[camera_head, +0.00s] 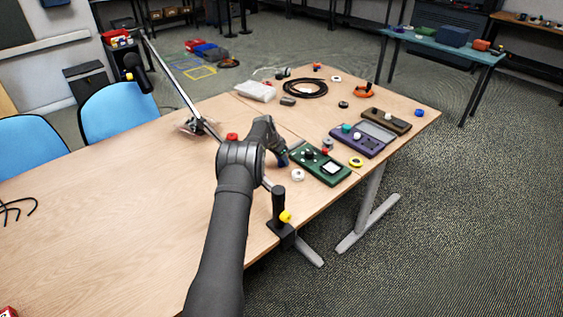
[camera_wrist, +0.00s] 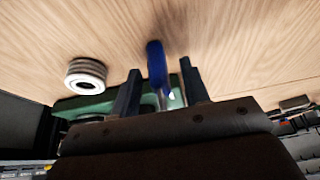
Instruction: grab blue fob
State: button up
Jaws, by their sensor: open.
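The blue fob (camera_wrist: 156,65) shows in the wrist view as an upright-looking blue piece with a paler lower part. It lies between the two dark fingers of my gripper (camera_wrist: 160,72), with a gap visible on both sides. My gripper is open and holds nothing. In the head view my gripper (camera_head: 279,152) points down beside the green box, and a bit of the blue fob (camera_head: 283,161) shows just under it. The fob's lower end is hidden or blurred, so I cannot tell how it meets the table.
A green box (camera_head: 320,166) is close to the right of my gripper. A white ring (camera_head: 298,175) lies in front; it also shows in the wrist view (camera_wrist: 86,76). Purple (camera_head: 358,142) and brown (camera_head: 386,121) boxes stand farther right.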

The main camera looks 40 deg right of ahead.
jog(key=shift+d+f, duration=0.15)
jog(key=shift+f, duration=0.15)
grip_shut()
jog(key=shift+r, duration=0.15)
